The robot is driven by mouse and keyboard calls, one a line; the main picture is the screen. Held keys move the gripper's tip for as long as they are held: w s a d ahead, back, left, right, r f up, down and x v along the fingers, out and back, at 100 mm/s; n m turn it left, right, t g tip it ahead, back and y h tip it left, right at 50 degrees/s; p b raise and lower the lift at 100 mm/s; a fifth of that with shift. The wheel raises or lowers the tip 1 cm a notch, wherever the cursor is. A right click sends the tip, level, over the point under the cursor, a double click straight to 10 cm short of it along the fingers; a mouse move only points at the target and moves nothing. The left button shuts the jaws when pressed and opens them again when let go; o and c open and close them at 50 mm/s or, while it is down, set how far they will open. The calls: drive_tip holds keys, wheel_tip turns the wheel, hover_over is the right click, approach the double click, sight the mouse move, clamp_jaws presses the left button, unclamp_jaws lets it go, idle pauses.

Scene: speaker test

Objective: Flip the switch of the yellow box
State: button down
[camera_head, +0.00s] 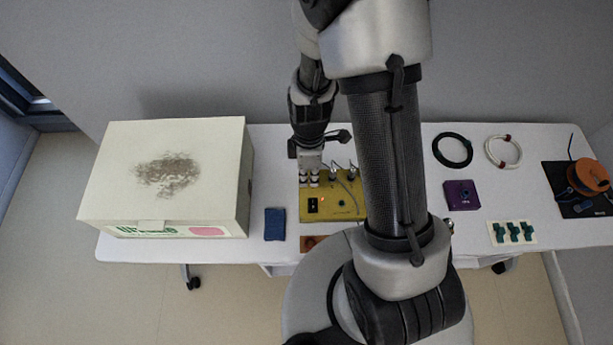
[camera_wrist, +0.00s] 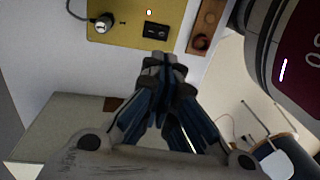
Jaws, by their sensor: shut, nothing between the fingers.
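The yellow box (camera_head: 346,210) stands on the white table below my arm, and part of it is hidden by the arm. Its black switch (camera_head: 312,205) is on the top face, near the front left corner. In the wrist view, the yellow box (camera_wrist: 122,32) is at the top and the black switch (camera_wrist: 156,30) shows just beyond my fingertips. My gripper (camera_wrist: 162,64) is shut and empty. The fingertips appear beside the switch in the picture, with a small gap; I cannot tell their height above it. A small lit lamp (camera_wrist: 149,12) is near the switch.
A large white box (camera_head: 170,180) stands at the left. A dark blue pad (camera_head: 275,224) lies between it and the yellow box. A wooden piece (camera_wrist: 205,25) is beside the yellow box. A purple box (camera_head: 462,195), cable coils (camera_head: 453,150) and an orange reel (camera_head: 588,174) are at the right.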

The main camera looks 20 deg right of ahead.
sight(313, 205)
drive_tip(key=f+b, duration=0.1)
drive_tip(key=f, duration=0.3)
drive_tip(key=s+f+b, duration=0.1)
drive_tip(key=f, duration=0.3)
drive_tip(key=f+b, duration=0.1)
drive_tip(key=f, duration=0.3)
drive_tip(key=shift+s+a+f+b, duration=0.2)
drive_tip(key=shift+s+a+b, duration=0.1)
drive_tip(key=shift+s+b, duration=0.05)
